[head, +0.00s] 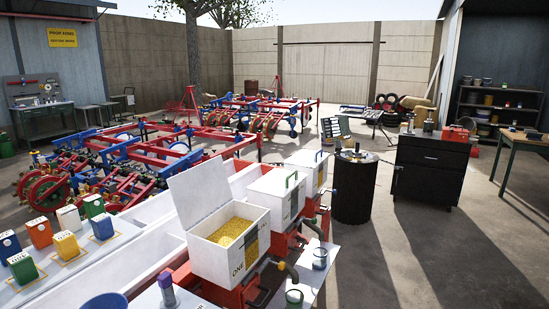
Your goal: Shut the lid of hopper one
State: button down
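Hopper one (232,257) is a white box with "ONE" lettered on its front side, in the lower middle of the head view. It holds yellow grain (230,231). Its white lid (199,191) stands open, raised up from the back left edge of the box. My gripper is not in the head view.
Two more white hoppers with green handles, one (272,196) nearer and one (307,165) farther, stand in line behind and are closed. Several coloured canisters (66,245) stand on the left. A black drum (353,190) and a black cabinet (431,170) stand right. Concrete floor (400,255) is free at right.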

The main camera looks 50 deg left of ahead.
aim_at(197, 191)
jog(key=i, duration=2.1)
jog(key=u, duration=3.65)
jog(key=i, duration=1.25)
